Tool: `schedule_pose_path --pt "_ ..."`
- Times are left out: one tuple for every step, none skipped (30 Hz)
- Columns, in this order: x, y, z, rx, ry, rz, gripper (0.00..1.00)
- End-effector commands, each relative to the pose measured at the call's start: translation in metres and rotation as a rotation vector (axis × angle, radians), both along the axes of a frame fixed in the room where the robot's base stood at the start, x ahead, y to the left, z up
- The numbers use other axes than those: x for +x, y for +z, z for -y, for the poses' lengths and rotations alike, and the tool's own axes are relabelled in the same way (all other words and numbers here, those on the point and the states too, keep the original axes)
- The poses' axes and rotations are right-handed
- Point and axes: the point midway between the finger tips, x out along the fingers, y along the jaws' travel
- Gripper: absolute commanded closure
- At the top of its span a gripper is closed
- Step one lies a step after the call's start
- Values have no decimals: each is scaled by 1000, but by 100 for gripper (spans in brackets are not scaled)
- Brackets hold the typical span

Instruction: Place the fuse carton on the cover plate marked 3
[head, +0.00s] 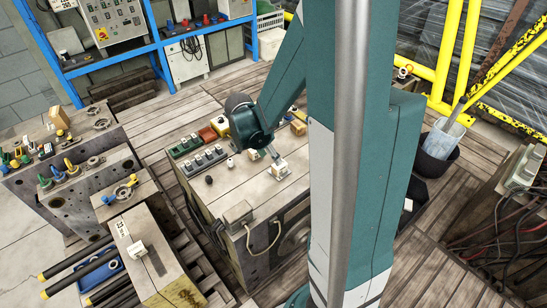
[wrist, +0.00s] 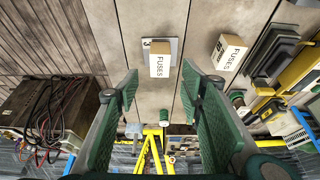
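A tan fuse carton (wrist: 160,64) with a white FUSES label lies on the pale cover plate marked 3 (wrist: 173,43) in the wrist view. It covers much of the plate, and the 3 shows beside it. In the head view a small carton (head: 281,165) sits on a pale plate (head: 284,174) just below my gripper (head: 270,153). A second FUSES carton (wrist: 229,52) lies to the right in the wrist view, off that plate. My gripper (wrist: 160,80) is open, with its green fingers wide apart and nothing visible held between them.
Bare planks lie around the plate.

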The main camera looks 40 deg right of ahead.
Motion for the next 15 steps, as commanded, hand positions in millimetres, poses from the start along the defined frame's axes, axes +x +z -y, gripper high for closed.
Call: schedule_pose_path --pt "0 6 -2 0 1 0 61" --pt "0 8 -3 0 1 0 61" --pt "0 11 -4 0 1 0 61" --pt "0 12 -5 0 1 0 61" --pt "0 14 -6 0 1 0 61" --pt "0 16 -7 0 1 0 61" --pt "0 17 -7 0 1 0 61" --pt "0 17 -7 0 1 0 61" --pt "0 18 -8 0 1 0 61" --pt "0 19 -8 0 1 0 61" --pt "0 19 -8 0 1 0 61" --pt "0 19 -8 0 1 0 61" --pt "0 19 -8 0 1 0 61" --pt "0 19 -8 0 1 0 61" --pt "0 19 -8 0 1 0 61"
